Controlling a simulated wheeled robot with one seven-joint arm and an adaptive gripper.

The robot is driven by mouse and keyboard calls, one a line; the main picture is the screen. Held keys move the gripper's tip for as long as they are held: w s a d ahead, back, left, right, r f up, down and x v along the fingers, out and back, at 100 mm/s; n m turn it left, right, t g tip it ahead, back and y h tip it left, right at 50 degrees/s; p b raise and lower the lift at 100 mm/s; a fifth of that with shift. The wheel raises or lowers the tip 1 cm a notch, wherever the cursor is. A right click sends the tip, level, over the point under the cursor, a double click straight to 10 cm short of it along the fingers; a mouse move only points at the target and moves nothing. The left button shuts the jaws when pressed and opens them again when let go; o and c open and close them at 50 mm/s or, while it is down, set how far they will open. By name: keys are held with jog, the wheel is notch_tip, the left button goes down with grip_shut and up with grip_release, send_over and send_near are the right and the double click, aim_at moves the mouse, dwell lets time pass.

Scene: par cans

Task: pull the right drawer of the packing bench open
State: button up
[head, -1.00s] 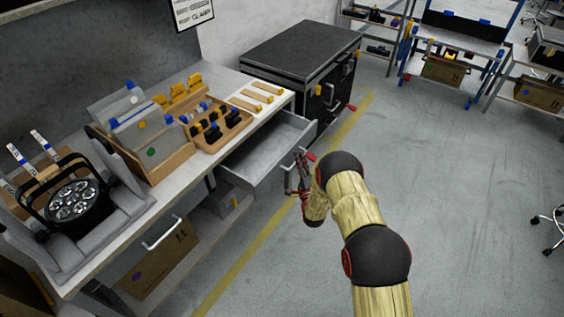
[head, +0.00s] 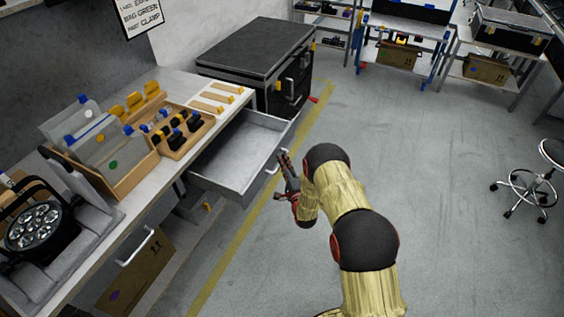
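The right drawer (head: 232,160) of the packing bench (head: 60,275) stands pulled well out, and its empty grey inside shows in the head view. Its pale bar handle (head: 273,163) is on the front panel. My gripper (head: 282,172) is just right of the handle, with its red and dark fingers close to it. A small gap seems to show between them, but I cannot tell for sure whether they touch. The fingers are too small and partly hidden to show whether they are open or shut.
A wooden bin (head: 125,178) and a compartment tray (head: 188,150) sit on the bench top, with a stage light (head: 42,228) at the left. A black case (head: 262,62) stands behind the drawer. Open floor (head: 440,190) lies to the right, with a stool (head: 525,190).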

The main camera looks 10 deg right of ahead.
jog(key=o, duration=0.3)
jog(key=shift+r, duration=0.1)
jog(key=s, duration=0.4)
jog(key=s+d+f, duration=0.1)
jog(key=s, duration=0.6)
jog(key=shift+s+d+f, duration=0.15)
jog(key=shift+s+f, duration=0.2)
jog(key=shift+s, duration=0.05)
